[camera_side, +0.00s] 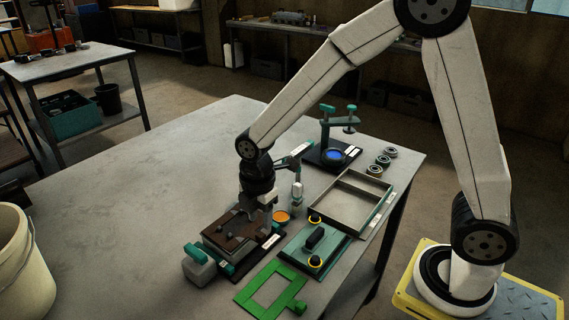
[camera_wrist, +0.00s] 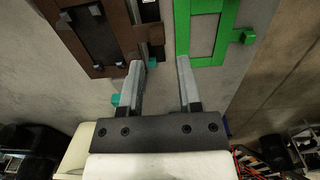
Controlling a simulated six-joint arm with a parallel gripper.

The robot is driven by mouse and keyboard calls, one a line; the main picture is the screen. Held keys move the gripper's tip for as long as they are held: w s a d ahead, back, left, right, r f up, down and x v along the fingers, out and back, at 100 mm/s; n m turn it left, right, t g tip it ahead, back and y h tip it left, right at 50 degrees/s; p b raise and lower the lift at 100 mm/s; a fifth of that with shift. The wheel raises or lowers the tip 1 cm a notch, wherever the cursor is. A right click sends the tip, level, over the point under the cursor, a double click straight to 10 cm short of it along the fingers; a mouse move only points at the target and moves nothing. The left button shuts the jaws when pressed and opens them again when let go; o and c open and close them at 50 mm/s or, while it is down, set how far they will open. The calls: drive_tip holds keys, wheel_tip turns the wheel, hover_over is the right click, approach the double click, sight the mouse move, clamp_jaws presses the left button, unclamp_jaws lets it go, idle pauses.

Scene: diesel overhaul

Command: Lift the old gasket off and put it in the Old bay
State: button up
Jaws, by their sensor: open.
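The old gasket is a dark brown rectangular frame (camera_side: 236,228) lying on a block fixture near the front of the bench. In the wrist view the brown frame (camera_wrist: 66,38) is at upper left, with a tab on its right side near my left fingertip. My gripper (camera_side: 262,217) is above the fixture's right end, and its two fingers (camera_wrist: 160,62) are apart with nothing between them. Contact with the tab cannot be told. A shallow tray (camera_side: 316,211) with a divider stands to the right; its labels are too small to read, so I cannot tell which part is the Old bay.
A bright green frame gasket (camera_side: 253,300) with a tab lies in front; it also shows in the wrist view (camera_wrist: 182,38). A clamp stand (camera_side: 326,137) and several rings are behind. The bench's left is clear.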

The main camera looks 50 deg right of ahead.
sight(260, 235)
drive_tip(key=shift+f, duration=0.1)
drive_tip(key=shift+w+f, duration=0.15)
drive_tip(key=shift+f, duration=2.35)
clamp_jaws()
